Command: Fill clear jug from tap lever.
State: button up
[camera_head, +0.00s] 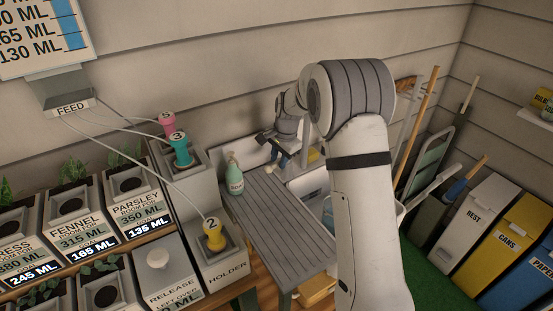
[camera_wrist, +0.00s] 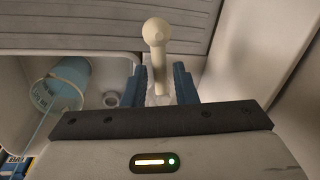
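A pale tap lever with a round knob (camera_wrist: 157,34) stands upright in the wrist view, its stem running down between my blue fingers. My gripper (camera_wrist: 159,84) appears open, one finger on each side of the stem, with a gap showing on both sides. In the head view my gripper (camera_head: 283,154) points down at the sink beyond the slatted board. A light-blue, see-through vessel with a pale rim (camera_wrist: 62,84) sits in the basin at left in the wrist view; I cannot tell whether it is the clear jug. The tap's spout is hidden.
A grey slatted drainboard (camera_head: 285,215) lies beside the sink (camera_head: 308,184), with a green bottle (camera_head: 234,178) on its edge. A holder with a yellow-topped plug (camera_head: 214,236) and planters stand left. Bins (camera_head: 480,212) and leaning tools stand right.

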jog(key=shift+o, duration=0.9)
notch_tip(320, 180, up, 8)
jog(key=s, duration=0.1)
jog(key=shift+s+d+f+b, duration=0.15)
jog(key=shift+d+f+b, duration=0.05)
jog(key=shift+d+b, duration=0.25)
jog(key=shift+c, duration=0.5)
